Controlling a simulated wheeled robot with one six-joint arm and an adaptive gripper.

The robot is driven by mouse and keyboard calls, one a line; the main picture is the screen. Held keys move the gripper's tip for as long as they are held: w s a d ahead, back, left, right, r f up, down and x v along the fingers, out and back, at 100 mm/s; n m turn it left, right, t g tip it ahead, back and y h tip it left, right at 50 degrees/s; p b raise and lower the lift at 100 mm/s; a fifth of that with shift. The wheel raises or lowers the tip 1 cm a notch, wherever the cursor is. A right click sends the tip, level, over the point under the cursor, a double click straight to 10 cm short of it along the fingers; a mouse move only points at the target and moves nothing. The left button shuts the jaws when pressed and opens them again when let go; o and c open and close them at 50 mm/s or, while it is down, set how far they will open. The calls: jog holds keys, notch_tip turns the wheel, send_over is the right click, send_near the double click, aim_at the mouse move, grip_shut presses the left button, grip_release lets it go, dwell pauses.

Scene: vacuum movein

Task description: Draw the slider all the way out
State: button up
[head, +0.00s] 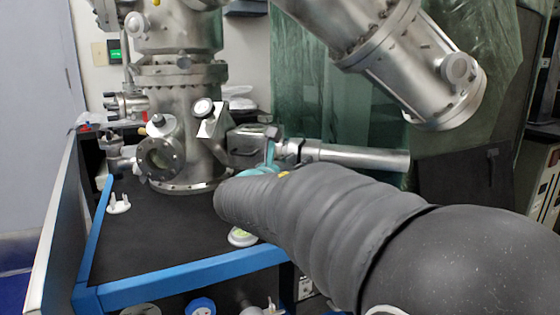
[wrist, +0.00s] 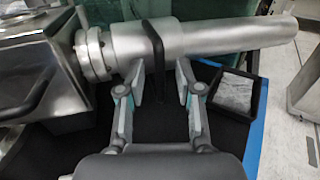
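A silver tube (wrist: 225,40) runs across the wrist view from a bolted flange (wrist: 93,55) on the left to a free end on the right. A black band with a handle hanging down (wrist: 155,55), which looks like the slider, sits around the tube near the flange end. My gripper (wrist: 163,80) is open, with one finger on each side of the hanging handle. A gap shows between the handle and the right finger; contact with the left finger cannot be told. In the head view the tube (head: 362,157) points right, and my arm hides most of my gripper.
A steel vacuum chamber (head: 178,100) stands on a black table top with a blue edge (head: 190,278). A large metal cylinder (head: 415,70) hangs above the tube. A small white part (head: 118,204) stands on the table. A black tray (wrist: 237,95) lies right of my gripper.

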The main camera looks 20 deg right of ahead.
jog(key=shift+w+d, duration=0.25)
jog(key=shift+d, duration=0.15)
grip_shut()
